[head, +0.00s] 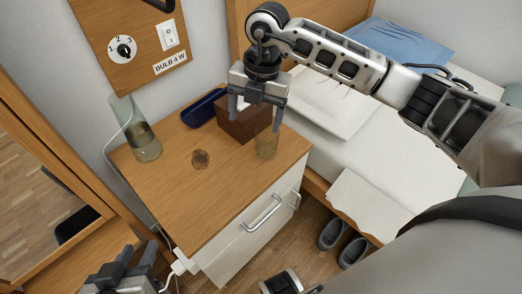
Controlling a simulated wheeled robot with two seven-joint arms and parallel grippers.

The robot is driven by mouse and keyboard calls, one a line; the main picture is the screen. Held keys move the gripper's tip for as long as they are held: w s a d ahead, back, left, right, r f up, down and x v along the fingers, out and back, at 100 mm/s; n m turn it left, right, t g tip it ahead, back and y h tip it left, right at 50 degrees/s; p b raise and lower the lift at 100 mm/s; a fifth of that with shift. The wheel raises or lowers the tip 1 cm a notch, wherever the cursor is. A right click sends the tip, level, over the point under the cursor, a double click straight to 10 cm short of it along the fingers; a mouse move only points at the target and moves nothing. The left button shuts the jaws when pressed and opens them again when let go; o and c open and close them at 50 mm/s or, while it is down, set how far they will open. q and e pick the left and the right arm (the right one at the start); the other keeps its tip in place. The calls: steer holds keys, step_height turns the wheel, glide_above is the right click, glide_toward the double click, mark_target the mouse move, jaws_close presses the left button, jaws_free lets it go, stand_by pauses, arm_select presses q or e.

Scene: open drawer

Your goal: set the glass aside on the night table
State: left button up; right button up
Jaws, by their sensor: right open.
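My left gripper (137,250) is low at the bottom left, away from the glass and partly cut off by the picture edge.
The brown box (238,122) and a blue case (203,108) lie at the back. A tall glass vessel (146,146) stands at the left, with a round brown item (200,159) between. The table's front is clear. White drawers (248,232) are below; the bed (375,140) is to the right.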

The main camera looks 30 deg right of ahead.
steer(key=s+a+f+n+g+y, duration=0.1)
steer(key=s+a+y, duration=0.2)
steer(key=a, duration=0.3)
steer(key=s+a+n+g+y, duration=0.1)
steer(key=s+a+n+y, duration=0.15)
steer(key=a, duration=0.35)
steer(key=s+a+r+m+t+y, duration=0.45)
steer(key=a+r+y, duration=0.45)
steer(key=r+y, duration=0.3)
steer(key=w+d+f+m+t+h, duration=0.25)
steer(key=d+m+t+h, duration=0.25)
steer(key=m+t, duration=0.4)
steer(key=w+d+f+m+t+h, duration=0.25)
steer(key=d+m+t+h, duration=0.3)
steer(key=m, duration=0.45)
arm_select(q)
steer(key=shift+a+f, duration=0.1)
steer(key=shift+f, duration=0.1)
arm_select(e)
steer(key=s+d+f+m+g+h, duration=0.1)
steer(key=s+f+m+g+h, duration=0.1)
steer(key=s+f, duration=0.3)
steer(key=s+d+f+m+g+h, duration=0.2)
steer(key=s+f+m+g, duration=0.1)
steer(key=f, duration=0.7)
steer(key=shift+s+d+g, duration=0.25)
steer(key=shift+s+g, duration=0.25)
steer(key=shift+s, duration=0.35)
